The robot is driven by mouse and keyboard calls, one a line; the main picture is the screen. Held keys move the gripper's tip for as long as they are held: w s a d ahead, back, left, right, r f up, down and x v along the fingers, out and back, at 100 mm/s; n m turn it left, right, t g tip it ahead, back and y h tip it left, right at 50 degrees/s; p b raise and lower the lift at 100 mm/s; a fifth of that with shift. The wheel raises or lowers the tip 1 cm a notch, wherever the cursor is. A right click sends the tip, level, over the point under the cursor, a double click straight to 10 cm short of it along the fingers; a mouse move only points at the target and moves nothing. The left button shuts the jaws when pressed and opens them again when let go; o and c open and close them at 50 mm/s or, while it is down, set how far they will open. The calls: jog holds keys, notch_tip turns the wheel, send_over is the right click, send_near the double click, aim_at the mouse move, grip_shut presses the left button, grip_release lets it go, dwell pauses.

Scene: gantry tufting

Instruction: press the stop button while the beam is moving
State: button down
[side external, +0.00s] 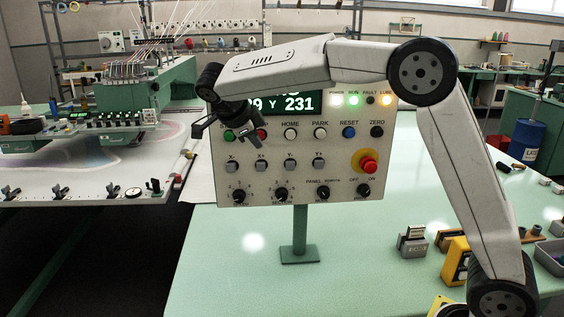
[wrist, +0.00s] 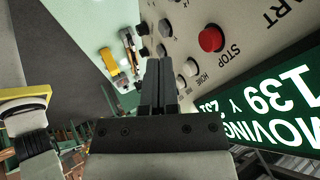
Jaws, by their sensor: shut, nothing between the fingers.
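The red stop button (wrist: 211,38), labelled STOP, shows on the control panel in the wrist view, to the right of my fingertips and apart from them. In the side view it (side external: 262,133) is partly hidden behind my gripper. My gripper (side external: 200,131) is shut and empty in front of the panel's upper left; its closed fingers also show in the wrist view (wrist: 158,64). The display (wrist: 275,115) reads MOVING with position numbers, and the run lamp (side external: 353,100) is lit green. The beam (side external: 75,135) with its tufting heads spans the frame at the left.
A green start button (side external: 229,135) sits left of stop. Home, park, reset and zero buttons lie to the right. A large red emergency knob (side external: 368,165) on yellow is lower right. The panel stands on a post (side external: 299,228) over a mostly clear green table (side external: 340,280).

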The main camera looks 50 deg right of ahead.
jog(key=shift+w+d+f, duration=0.15)
jog(key=shift+w+d, duration=0.55)
jog(key=shift+d, duration=0.15)
jog(key=shift+w+d+f, duration=0.1)
jog(key=shift+w+d, duration=0.6)
jog(key=shift+d, duration=0.1)
jog(key=shift+w+d+r, duration=0.1)
jog(key=shift+w+d, duration=0.6)
jog(key=shift+d, duration=0.1)
jog(key=shift+s, duration=0.1)
jog(key=s+a+r, duration=0.3)
jog(key=a+r, duration=0.4)
jog(key=a, duration=0.2)
jog(key=shift+s+a+r, duration=0.2)
jog(key=shift+a+r, duration=0.1)
jog(key=shift+r, duration=0.1)
